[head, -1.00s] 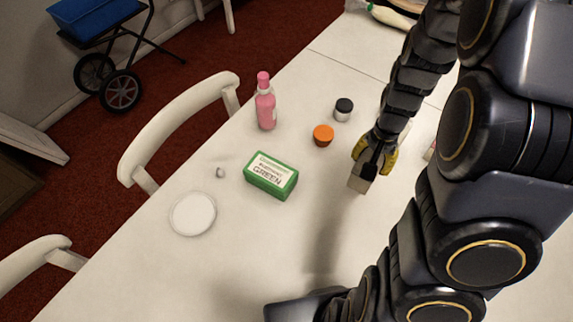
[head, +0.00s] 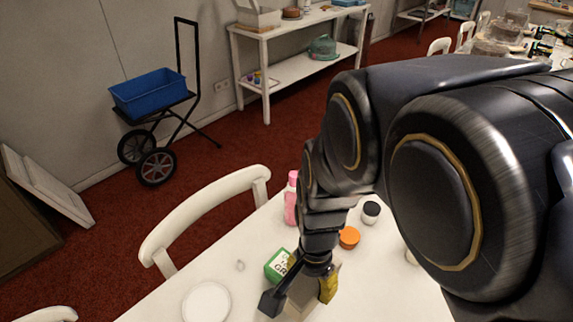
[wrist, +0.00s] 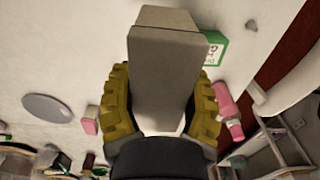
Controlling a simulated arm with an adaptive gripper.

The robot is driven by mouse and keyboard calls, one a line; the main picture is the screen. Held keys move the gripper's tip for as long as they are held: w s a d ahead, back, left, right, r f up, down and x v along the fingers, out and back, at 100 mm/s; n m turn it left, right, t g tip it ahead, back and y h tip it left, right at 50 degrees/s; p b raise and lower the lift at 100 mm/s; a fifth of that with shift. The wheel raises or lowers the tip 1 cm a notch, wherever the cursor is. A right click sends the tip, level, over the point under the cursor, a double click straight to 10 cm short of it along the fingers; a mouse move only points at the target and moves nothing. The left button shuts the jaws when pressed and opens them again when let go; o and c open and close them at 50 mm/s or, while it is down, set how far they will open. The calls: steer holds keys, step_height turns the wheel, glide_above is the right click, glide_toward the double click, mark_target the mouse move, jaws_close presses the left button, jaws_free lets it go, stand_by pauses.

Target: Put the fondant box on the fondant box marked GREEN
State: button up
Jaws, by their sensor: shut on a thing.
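The green fondant box marked GREEN (head: 277,265) lies on the white table, partly covered by my gripper in the head view. In the wrist view, a corner of it (wrist: 217,46) shows beside the held box. My gripper (head: 300,292) is shut on a pale beige-grey fondant box (wrist: 162,65), with yellow-padded fingers on both its sides. In the head view, the held box is mostly hidden behind the fingers, just right of and in front of the green box. Whether the two boxes touch cannot be told.
On the table (head: 160,308) are a pink bottle (head: 291,205) behind the green box, an orange cup (head: 349,237), a dark-lidded jar (head: 371,212) and a white plate (head: 206,302) to the left. A white chair (head: 205,215) stands at the table edge.

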steer(key=w+f, duration=0.3)
steer(key=w+a+f, duration=0.1)
steer(key=w+f, duration=0.1)
steer(key=w, duration=0.2)
steer(key=w+a+f, duration=0.1)
steer(key=w+f, duration=0.2)
steer(key=shift+w+f, duration=0.3)
steer(key=shift+w, duration=0.1)
steer(key=shift+a+f, duration=0.1)
steer(key=shift+f, duration=1.4)
steer(key=shift+f, duration=0.2)
steer(key=o, duration=1.1)
